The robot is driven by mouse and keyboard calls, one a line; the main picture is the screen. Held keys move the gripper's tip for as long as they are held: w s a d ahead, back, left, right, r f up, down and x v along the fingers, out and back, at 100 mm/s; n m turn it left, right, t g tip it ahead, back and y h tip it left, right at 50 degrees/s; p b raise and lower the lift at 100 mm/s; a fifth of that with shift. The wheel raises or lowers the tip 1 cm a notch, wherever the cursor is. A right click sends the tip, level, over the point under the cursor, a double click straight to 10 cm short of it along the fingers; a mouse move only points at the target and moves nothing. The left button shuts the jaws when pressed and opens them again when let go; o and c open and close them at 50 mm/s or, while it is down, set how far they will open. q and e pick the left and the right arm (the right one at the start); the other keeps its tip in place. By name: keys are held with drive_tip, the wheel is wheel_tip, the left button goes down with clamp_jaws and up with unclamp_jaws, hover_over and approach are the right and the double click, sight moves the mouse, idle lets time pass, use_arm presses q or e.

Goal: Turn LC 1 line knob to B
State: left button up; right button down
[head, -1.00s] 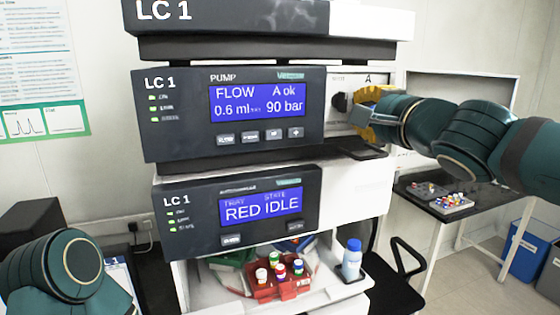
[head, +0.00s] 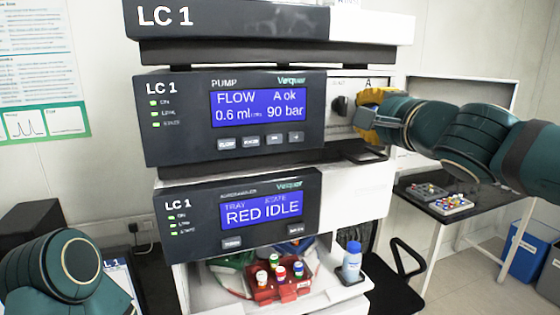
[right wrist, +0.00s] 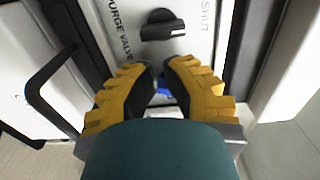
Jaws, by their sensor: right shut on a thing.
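The LC 1 pump (head: 235,115) is the upper module with a blue screen. The white valve panel right of its screen carries a black purge valve knob (head: 340,105) and a letter A (head: 368,83). The purge valve knob also shows in the right wrist view (right wrist: 162,25), by the words PURGE VALVE and SHUT. My right gripper (head: 362,112), with yellow fingers, is at the panel, right of that knob. In the wrist view its fingertips (right wrist: 160,75) are close together on a mostly hidden part, seemingly the line knob; a bit of blue (right wrist: 164,89) shows between them. My left gripper is out of view.
Below is the LC 1 autosampler (head: 240,210) reading RED IDLE. A side table (head: 470,205) with vial trays stands at right.

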drive_tip(key=shift+r, duration=0.35)
drive_tip(key=shift+s+a+r, duration=0.1)
drive_tip(key=shift+a+r, duration=0.05)
drive_tip(key=shift+r, duration=0.35)
drive_tip(key=shift+a, duration=0.1)
drive_tip(key=shift+s, duration=0.15)
drive_tip(key=shift+s+r+p, duration=0.1)
drive_tip(key=shift+s+p, duration=0.15)
drive_tip(key=shift+p, duration=0.1)
drive_tip(key=p+v, duration=0.1)
drive_tip(key=v, duration=0.4)
drive_tip(key=shift+s, duration=0.15)
